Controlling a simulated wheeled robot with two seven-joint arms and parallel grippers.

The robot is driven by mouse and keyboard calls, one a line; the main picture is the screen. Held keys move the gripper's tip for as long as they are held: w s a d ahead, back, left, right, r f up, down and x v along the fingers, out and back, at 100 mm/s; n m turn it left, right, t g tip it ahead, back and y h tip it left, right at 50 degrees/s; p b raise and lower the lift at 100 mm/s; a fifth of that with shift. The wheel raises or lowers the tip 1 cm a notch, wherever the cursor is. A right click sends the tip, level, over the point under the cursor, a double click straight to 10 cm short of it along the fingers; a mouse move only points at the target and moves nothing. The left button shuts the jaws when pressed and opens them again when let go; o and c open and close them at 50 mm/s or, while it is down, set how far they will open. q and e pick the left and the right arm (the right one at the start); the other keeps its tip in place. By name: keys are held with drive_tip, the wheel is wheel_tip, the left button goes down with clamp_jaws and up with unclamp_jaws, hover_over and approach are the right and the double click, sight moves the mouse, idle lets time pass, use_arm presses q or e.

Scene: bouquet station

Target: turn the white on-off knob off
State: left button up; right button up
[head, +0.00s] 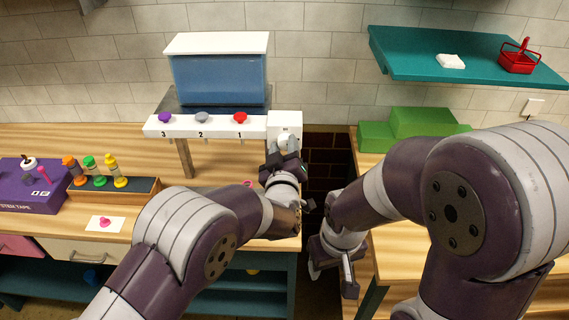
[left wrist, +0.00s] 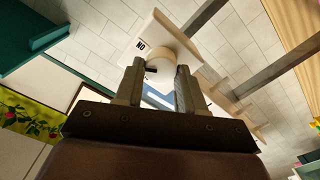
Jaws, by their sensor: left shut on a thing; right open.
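The white on-off knob (left wrist: 160,62) is on a white panel (head: 287,118) at the right end of the dispenser's front strip. In the left wrist view the knob lies between my left fingers, with a dark mark on it and the lettering ON, seen upside down, beside it. My left gripper (head: 283,154) is up at the panel and shut on the knob; it also shows in the left wrist view (left wrist: 160,82). In the head view the gripper hides most of the knob. My right gripper (head: 333,273) is open and empty, low by the gap between the counters.
The dispenser's blue tank (head: 220,80) stands behind purple (head: 165,117), grey (head: 202,117) and red (head: 240,117) knobs. A teal shelf (head: 400,58) holds a red basket (head: 518,58). Green blocks (head: 420,122) stand on the right counter. Colourful bottles (head: 92,170) stand at left.

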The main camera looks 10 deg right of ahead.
use_arm(q)
drive_tip(key=n+b, duration=0.3)
drive_tip(key=b, duration=0.2)
drive_tip(key=n+b, duration=0.4)
drive_tip(key=b, duration=0.2)
drive_tip(key=n+b, duration=0.3)
drive_tip(key=b, duration=0.2)
drive_tip(key=shift+a+f, duration=0.1)
drive_tip(key=shift+f, duration=0.25)
drive_tip(key=shift+r+n+b, duration=0.2)
drive_tip(key=shift+n+b, duration=0.8)
drive_tip(key=shift+b, duration=0.2)
drive_tip(key=o, duration=1)
drive_tip(key=shift+w, duration=0.1)
drive_tip(key=b+v, duration=0.2)
drive_tip(key=v, duration=1)
drive_tip(key=shift+s+a, duration=0.1)
drive_tip(key=shift+s, duration=0.25)
